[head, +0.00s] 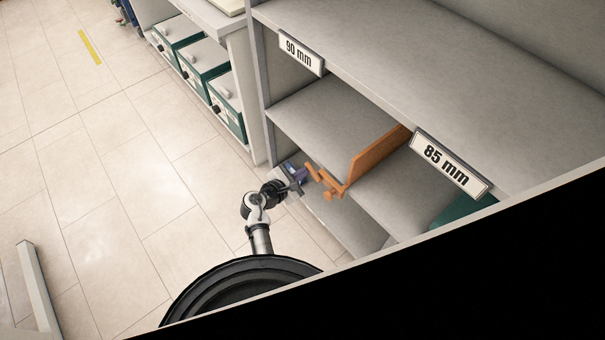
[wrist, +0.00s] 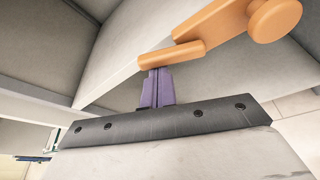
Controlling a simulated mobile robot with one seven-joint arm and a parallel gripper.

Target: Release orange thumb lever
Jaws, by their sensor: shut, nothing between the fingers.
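The orange thumb lever (head: 325,180) sticks out at the front edge of a shelf, at the near end of an upright orange panel (head: 378,153). In the wrist view, orange parts (wrist: 215,28) cross the upper right, with a round knob (wrist: 275,19) and a flat bar (wrist: 172,54). My gripper (head: 298,174) is just left of the lever in the head view. In the wrist view my gripper's purple fingers (wrist: 156,76) are shut and empty, their tips at the flat bar's lower edge. I cannot tell whether they touch it.
Grey shelves surround the lever, labelled 90 mm (head: 302,53) and 85 mm (head: 449,164). A shelf board (head: 325,112) lies behind it. Green-and-white boxes (head: 203,70) stand at upper left.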

